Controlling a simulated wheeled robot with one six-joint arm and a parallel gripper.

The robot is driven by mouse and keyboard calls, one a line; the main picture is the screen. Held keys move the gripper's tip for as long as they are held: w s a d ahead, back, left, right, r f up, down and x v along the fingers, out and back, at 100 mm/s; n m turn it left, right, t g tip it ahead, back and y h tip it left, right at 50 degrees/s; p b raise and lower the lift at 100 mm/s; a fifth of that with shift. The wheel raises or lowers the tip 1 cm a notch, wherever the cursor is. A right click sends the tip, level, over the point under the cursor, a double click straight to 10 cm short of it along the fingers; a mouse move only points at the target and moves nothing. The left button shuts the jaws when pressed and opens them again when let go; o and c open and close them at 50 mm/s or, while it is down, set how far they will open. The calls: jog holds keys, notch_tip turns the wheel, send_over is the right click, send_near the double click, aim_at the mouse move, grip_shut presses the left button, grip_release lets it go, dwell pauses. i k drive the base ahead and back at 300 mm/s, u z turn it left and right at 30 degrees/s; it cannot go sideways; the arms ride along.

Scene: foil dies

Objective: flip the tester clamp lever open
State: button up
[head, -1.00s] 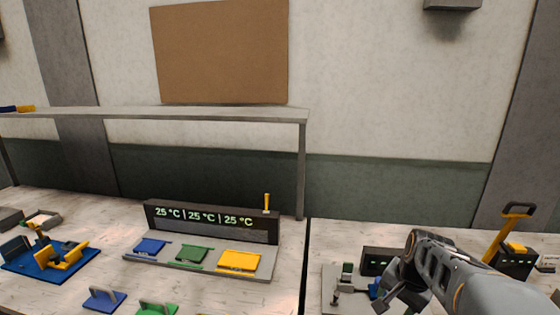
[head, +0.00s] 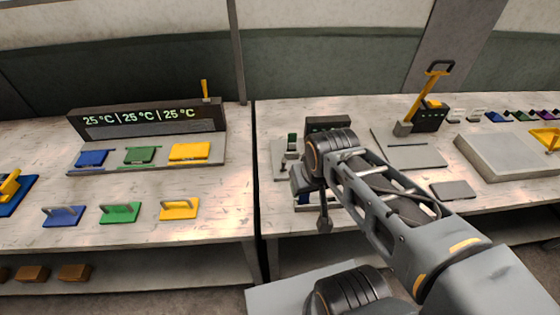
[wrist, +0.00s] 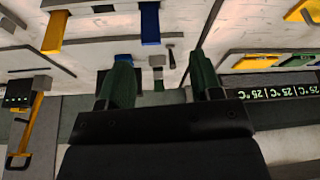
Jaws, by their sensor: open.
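The tester is a small grey unit on the right-hand bench, with a pale base plate (head: 281,160), a green-topped block (head: 292,143) and a dark display box (head: 328,123) behind. My arm covers part of it in the head view. In the wrist view a thin lever with a dark end (wrist: 171,56) shows between my fingers, beside a grey block (wrist: 157,62); I cannot tell for sure that it is the clamp lever, or its position. My gripper (wrist: 160,68) is open, with nothing between its dark green fingers touching them visibly. In the head view my gripper (head: 313,203) hangs over the tester's front.
A press with a yellow lever (head: 425,95) stands further right, beside a grey mat (head: 408,153) and a pale slab (head: 510,155). Left of the bench gap, a temperature station (head: 146,121) and blue, green and yellow dies (head: 180,209) occupy the other bench.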

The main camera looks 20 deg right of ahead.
aim_at(284, 160)
jog(key=k, duration=1)
jog(key=u, duration=0.75)
jog(key=i, duration=0.85)
jog(key=z, duration=0.7)
